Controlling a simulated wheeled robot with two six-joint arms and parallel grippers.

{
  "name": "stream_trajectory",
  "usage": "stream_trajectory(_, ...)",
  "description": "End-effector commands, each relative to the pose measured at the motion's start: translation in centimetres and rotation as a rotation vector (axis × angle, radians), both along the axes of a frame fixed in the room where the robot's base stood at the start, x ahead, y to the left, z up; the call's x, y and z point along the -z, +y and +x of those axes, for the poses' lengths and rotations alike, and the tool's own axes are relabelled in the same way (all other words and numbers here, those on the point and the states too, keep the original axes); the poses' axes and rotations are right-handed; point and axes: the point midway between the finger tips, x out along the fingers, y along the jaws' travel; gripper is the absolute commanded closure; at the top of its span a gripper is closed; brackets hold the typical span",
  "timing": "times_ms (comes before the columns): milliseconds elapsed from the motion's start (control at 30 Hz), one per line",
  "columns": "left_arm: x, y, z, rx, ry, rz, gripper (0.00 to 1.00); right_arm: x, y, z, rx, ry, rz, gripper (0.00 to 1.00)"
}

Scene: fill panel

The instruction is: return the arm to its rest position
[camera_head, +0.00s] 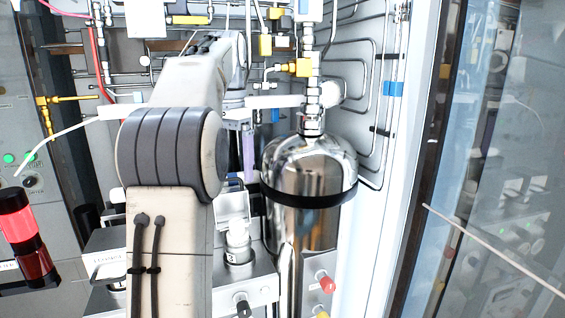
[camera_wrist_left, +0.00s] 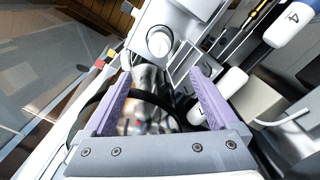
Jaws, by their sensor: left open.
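My left arm (camera_head: 168,155) rises from the bottom of the head view and bends at a dark ribbed joint. Its forearm reaches forward to the wrist in front of the panel. My left gripper (camera_head: 248,160) points down just left of the shiny metal cylinder (camera_head: 311,165). In the left wrist view, the two purple fingers of my left gripper (camera_wrist_left: 161,85) are spread apart. I see nothing held between them. Part of the gripper is hidden behind my arm in the head view. My right gripper is in neither view.
The panel behind carries thin metal tubes, yellow fittings (camera_head: 298,67) and valves. A white-capped fitting (camera_head: 238,238) stands on the metal block below the gripper. A red cylinder lamp (camera_head: 25,238) is at the left. A glass pane (camera_head: 500,190) fills the right.

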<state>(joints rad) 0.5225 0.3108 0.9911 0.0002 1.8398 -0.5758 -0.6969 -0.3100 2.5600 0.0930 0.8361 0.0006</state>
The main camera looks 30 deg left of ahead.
Motion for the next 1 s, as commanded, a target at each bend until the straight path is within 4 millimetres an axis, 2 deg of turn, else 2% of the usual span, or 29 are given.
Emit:
stream_trajectory(167, 1.9, 0.0, -0.1, 0.0, 0.002, -0.001, 0.07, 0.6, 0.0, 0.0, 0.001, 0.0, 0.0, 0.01)
stream_trajectory(300, 4.2, -0.1, -0.1, 0.0, 0.003, -0.002, 0.07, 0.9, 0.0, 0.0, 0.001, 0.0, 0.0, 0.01)
stream_trajectory(767, 11.6, -0.1, -0.1, 0.0, 0.003, -0.002, 0.07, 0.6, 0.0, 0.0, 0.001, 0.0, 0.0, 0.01)
stream_trajectory(1000, 8.5, 0.0, 0.1, 0.0, -0.003, 0.002, 0.07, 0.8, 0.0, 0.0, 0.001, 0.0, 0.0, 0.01)
